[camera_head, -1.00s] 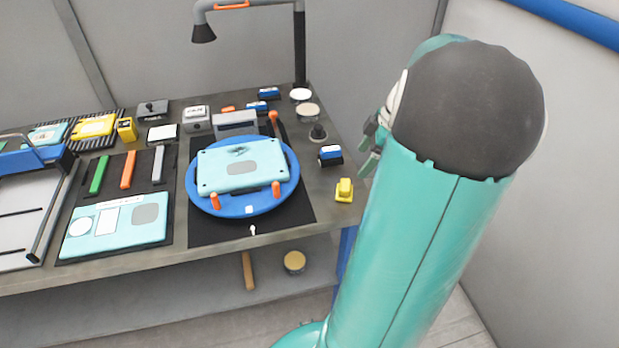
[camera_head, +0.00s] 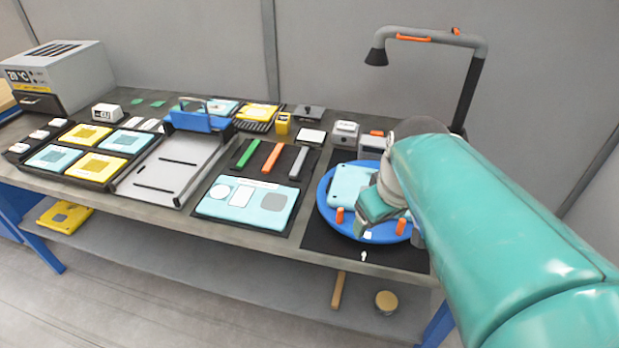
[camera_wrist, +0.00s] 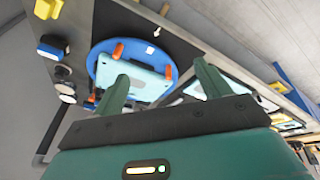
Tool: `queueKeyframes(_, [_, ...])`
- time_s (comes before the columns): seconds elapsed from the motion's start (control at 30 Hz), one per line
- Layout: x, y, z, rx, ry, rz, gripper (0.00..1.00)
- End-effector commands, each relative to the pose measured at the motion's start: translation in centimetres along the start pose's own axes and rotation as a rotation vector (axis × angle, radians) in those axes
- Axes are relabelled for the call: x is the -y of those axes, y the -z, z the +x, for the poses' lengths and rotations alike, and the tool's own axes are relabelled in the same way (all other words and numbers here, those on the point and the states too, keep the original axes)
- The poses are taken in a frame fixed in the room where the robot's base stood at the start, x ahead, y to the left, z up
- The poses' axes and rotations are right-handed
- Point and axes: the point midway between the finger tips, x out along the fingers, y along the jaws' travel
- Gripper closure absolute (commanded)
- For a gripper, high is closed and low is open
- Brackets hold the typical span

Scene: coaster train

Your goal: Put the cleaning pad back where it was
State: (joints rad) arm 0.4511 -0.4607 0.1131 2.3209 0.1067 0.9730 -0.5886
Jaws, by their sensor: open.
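I cannot tell for sure which object is the cleaning pad. A small block with blue, white and black layers (camera_wrist: 52,47) stands on the bench beside the turntable in the wrist view; my arm hides that area in the head view. My gripper (camera_head: 368,215) is over the round blue turntable (camera_head: 330,213), which bears a pale teal casing (camera_head: 347,184). In the wrist view my gripper (camera_wrist: 162,80) has its two green fingers apart, with the casing (camera_wrist: 140,67) visible beyond them and nothing held between them.
A small yellow object (camera_wrist: 47,8) stands near the layered block. Orange posts (camera_head: 402,226) rise from the turntable. A lamp (camera_head: 432,38) arches over the bench. Left are a teal panel (camera_head: 248,201), coloured tools (camera_head: 271,157) and a grey tray (camera_head: 176,172).

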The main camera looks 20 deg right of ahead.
Motion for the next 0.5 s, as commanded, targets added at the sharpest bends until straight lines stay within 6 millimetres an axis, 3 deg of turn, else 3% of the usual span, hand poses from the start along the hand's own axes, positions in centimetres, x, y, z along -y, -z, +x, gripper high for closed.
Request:
queueKeyframes(0.03, [1.9,-0.1,-0.6,-0.031,-0.007,0.013,0.24])
queueKeyframes(0.2, [6.5,-1.0,-1.9,-0.125,0.004,0.118,0.24])
queueKeyframes(0.33, [8.7,-1.8,-2.4,-0.176,0.031,0.18,0.24])
queueKeyframes(0.5, [9.6,-2.2,-2.5,-0.196,0.046,0.215,0.24])
